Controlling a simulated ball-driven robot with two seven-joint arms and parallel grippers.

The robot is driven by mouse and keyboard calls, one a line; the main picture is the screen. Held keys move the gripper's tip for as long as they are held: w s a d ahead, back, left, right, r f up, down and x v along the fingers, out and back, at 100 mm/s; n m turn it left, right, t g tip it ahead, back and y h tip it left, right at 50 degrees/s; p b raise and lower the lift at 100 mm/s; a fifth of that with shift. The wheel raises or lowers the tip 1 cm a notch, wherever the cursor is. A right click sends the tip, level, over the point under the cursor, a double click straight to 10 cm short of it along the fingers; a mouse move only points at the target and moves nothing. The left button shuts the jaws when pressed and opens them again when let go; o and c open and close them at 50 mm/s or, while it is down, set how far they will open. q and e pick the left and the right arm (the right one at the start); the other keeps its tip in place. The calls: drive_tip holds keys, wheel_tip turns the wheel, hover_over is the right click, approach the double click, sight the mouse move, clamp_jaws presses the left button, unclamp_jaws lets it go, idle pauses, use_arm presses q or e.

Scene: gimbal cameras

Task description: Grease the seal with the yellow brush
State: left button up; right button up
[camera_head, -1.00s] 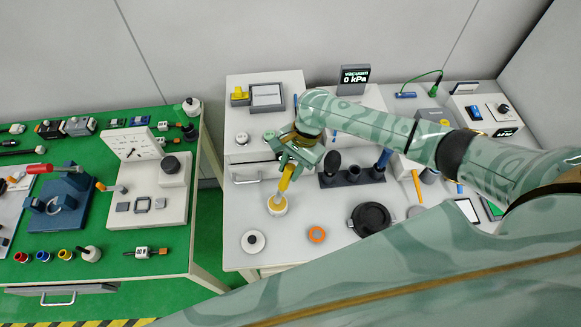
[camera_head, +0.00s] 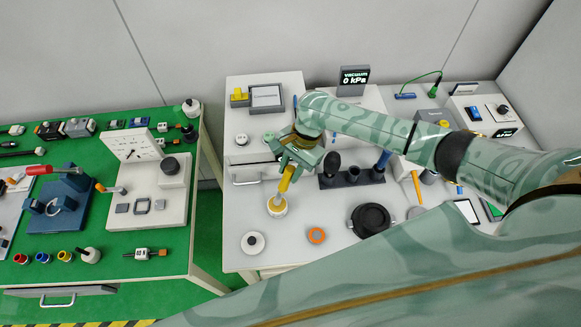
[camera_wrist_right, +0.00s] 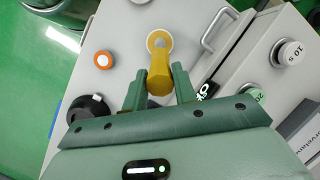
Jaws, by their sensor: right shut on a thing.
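My right gripper (camera_head: 288,166) is shut on the yellow brush (camera_head: 285,182), which points down and slightly tilted. The brush's lower end is at the mouth of a small white jar with a yellow rim (camera_head: 277,209); how deep it reaches I cannot tell. In the right wrist view the brush (camera_wrist_right: 159,80) stands between the fingers (camera_wrist_right: 159,72), with the jar (camera_wrist_right: 153,35) beyond it. An orange ring (camera_head: 309,238), which looks like the seal, lies flat on the white table, right of and nearer than the jar. It also shows in the wrist view (camera_wrist_right: 97,61). My left gripper is not in view.
A white knobbed disc (camera_head: 253,242) lies left of the ring on the white table (camera_head: 285,255). A black round pot (camera_head: 371,217) stands to its right. A dark holder (camera_head: 352,180) with several cups stands behind. A green bench (camera_head: 110,270) with other parts is at left.

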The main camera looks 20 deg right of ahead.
drive_tip(key=shift+f, duration=0.4)
idle(0.3)
drive_tip(key=shift+s+f+p, duration=0.15)
drive_tip(key=shift+p, duration=0.45)
idle(1.9)
wheel_tip(320, 180, up, 2)
drive_tip(key=p, duration=0.3)
drive_tip(key=shift+r, duration=0.2)
wheel_tip(320, 180, up, 5)
drive_tip(key=p, duration=0.7)
drive_tip(key=shift+f, duration=0.1)
idle(0.4)
